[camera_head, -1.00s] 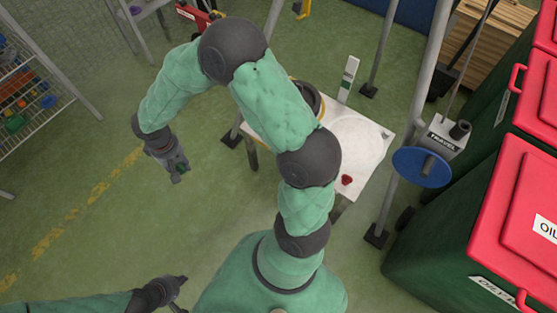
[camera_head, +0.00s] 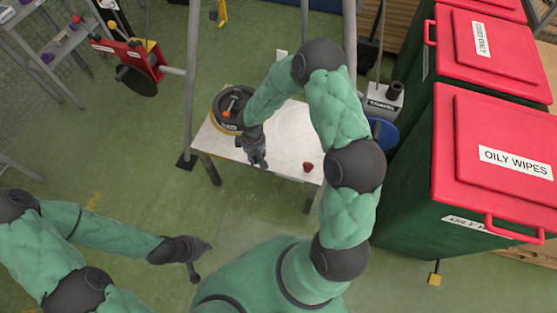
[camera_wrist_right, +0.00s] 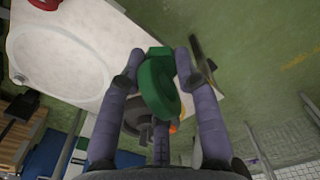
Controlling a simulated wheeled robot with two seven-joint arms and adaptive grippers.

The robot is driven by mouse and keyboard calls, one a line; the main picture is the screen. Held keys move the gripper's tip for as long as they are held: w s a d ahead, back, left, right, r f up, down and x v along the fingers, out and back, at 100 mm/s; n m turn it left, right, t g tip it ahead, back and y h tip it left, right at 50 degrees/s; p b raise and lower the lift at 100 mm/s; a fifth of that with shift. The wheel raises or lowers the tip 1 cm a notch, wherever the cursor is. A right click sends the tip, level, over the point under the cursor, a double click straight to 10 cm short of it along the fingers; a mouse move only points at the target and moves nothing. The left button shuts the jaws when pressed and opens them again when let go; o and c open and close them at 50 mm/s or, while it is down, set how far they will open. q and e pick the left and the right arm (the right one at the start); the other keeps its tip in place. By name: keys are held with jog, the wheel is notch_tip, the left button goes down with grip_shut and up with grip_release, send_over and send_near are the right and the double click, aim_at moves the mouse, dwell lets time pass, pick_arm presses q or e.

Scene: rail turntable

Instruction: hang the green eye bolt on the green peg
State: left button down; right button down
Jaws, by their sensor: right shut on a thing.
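The green eye bolt (camera_wrist_right: 160,85) is between the fingers of my right gripper (camera_wrist_right: 160,65) in the right wrist view. Its ring faces the camera. In the head view my right gripper (camera_head: 258,157) is shut above the white table's near left part; the bolt cannot be made out there. A black round turntable (camera_head: 230,108) with an orange part on top stands at the table's left end, just left of and behind this gripper. I cannot make out a green peg in either current view. My left gripper (camera_head: 202,260) is open and empty over the floor at lower left.
The white table (camera_head: 285,140) carries a small red piece (camera_head: 308,167) at its right. Grey posts (camera_head: 191,80) rise near the table. Green bins with red lids (camera_head: 500,150) block the right side. A red machine (camera_head: 128,60) stands at upper left. The floor in front is clear.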

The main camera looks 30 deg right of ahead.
notch_tip(320, 180, down, 8)
jog(key=s+n, duration=0.1)
jog(key=n, duration=0.2)
jog(key=shift+s, duration=0.35)
jog(key=b, duration=0.2)
send_over(274, 159)
jog(key=a, duration=0.1)
jog(key=f, duration=0.8)
jog(key=shift+s+f, duration=0.35)
jog(key=shift+s, duration=0.05)
jog(key=shift+w+d+f, duration=0.1)
jog(key=shift+d+f, duration=0.05)
jog(key=shift+f, duration=0.05)
jog(key=f, duration=0.1)
jog(key=f+b, duration=0.2)
jog(key=shift+w+d+f, duration=0.15)
jog(key=shift+d+f, duration=0.05)
jog(key=shift+d, duration=0.1)
